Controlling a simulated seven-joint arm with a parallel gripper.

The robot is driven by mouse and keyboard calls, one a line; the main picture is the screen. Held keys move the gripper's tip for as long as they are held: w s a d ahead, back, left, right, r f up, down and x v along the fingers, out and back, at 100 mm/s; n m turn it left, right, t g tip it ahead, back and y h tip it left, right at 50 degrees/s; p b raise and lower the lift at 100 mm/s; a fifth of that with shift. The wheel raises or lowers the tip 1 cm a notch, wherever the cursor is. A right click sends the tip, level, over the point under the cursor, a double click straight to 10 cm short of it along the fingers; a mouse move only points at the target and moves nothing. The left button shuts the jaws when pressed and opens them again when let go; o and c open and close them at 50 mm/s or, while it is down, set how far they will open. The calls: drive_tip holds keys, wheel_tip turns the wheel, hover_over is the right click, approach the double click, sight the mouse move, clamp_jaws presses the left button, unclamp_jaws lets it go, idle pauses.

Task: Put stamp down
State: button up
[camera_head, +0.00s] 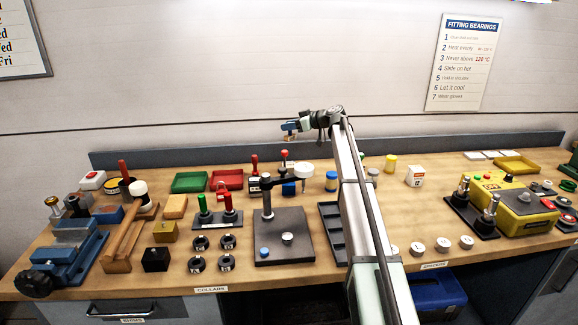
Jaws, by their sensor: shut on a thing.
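My gripper (290,130) is raised in the upper middle of the head view, in front of the wall and above the back of the bench. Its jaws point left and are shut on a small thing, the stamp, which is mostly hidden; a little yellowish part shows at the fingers. It is clear of the bench top. Below it stand small red-topped pieces (254,160) and a red tray (227,179).
A green tray (189,182) lies left of the red one. A dark press-like stand (285,237) is front centre. Black rings (197,264) and a blue vise (72,250) are left. A yellow machine (520,207) is right. The bench is crowded, with small bare patches.

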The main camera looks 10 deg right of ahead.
drive_tip(key=shift+s+a+f+n+g+y, duration=0.15)
drive_tip(key=shift+s+a+n+g+y, duration=0.2)
drive_tip(key=shift+s, duration=0.2)
drive_tip(key=shift+f, duration=0.2)
hover_over(290, 165)
drive_tip(key=shift+w+a+f, duration=0.1)
drive_tip(key=shift+w+f, duration=0.05)
drive_tip(key=shift+f, duration=2.25)
drive_tip(key=shift+w+a+f, duration=0.1)
drive_tip(key=shift+w+f, duration=0.05)
drive_tip(key=shift+f, duration=2.25)
drive_tip(key=shift+f, duration=0.15)
drive_tip(key=o, duration=1.1)
drive_tip(key=shift+c, duration=0.2)
drive_tip(key=shift+s+d+r, duration=0.1)
drive_tip(key=shift+d+r, duration=0.1)
drive_tip(key=shift+r, duration=0.05)
drive_tip(key=v, duration=1.1)
drive_tip(key=shift+d+r, duration=0.2)
drive_tip(key=shift+d, duration=0.05)
